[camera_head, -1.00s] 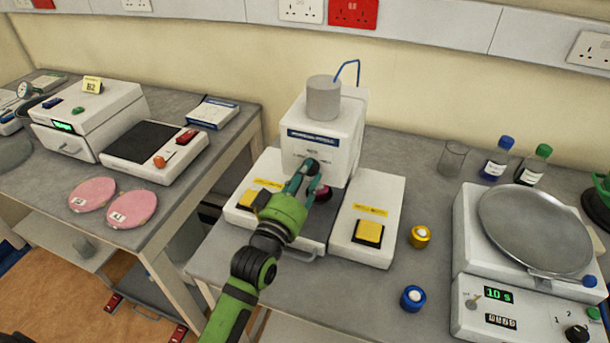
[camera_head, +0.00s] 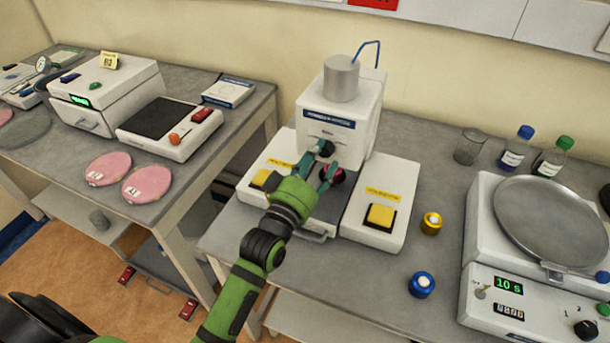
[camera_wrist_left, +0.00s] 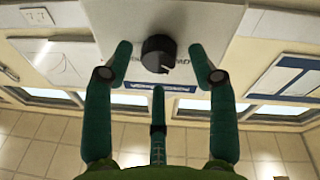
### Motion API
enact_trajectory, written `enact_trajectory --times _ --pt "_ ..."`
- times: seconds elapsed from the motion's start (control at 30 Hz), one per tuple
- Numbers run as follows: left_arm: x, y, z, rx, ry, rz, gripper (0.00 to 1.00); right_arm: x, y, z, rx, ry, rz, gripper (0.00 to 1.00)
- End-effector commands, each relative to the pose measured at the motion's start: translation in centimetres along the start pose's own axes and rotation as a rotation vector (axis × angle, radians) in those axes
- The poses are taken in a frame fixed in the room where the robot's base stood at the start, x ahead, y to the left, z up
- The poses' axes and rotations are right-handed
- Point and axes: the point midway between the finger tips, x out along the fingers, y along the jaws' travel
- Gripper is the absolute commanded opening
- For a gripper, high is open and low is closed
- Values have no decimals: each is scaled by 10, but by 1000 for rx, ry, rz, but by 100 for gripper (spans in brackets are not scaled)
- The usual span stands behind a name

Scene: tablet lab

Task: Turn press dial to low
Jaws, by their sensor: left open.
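The white press (camera_head: 348,102) stands on the right-hand bench with a grey cylinder on top. Its black dial (camera_head: 326,147) is on the front face, below the blue label strip. My left gripper (camera_head: 328,161) is open in front of that face, partly covering it. In the left wrist view the dial (camera_wrist_left: 158,54) shows between the spread green fingertips (camera_wrist_left: 160,58). I see gaps on both sides, and the third finger is below it. A pale mark on the dial points to the lower right. The printed words beside it are too small to read. My right gripper is not in view.
Yellow buttons sit on white blocks either side of the press, one at right (camera_head: 380,216). Beyond is a white machine with a round plate (camera_head: 550,220). Pink discs (camera_head: 148,185) lie on the left bench.

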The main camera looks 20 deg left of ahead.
Motion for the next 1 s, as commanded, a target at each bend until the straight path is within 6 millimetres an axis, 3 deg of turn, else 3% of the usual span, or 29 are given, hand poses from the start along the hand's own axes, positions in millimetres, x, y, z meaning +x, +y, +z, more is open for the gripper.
enact_trajectory --times 0.3,0.5,0.7,1.0 --pt "-65 -1 1 1 -3 -2 58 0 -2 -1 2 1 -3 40" --pt "-96 -1 -1 1 1 0 58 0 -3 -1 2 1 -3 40" --pt "-108 0 -2 0 5 1 58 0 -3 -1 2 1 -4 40" --pt "-109 0 -2 0 5 1 58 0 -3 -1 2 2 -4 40"
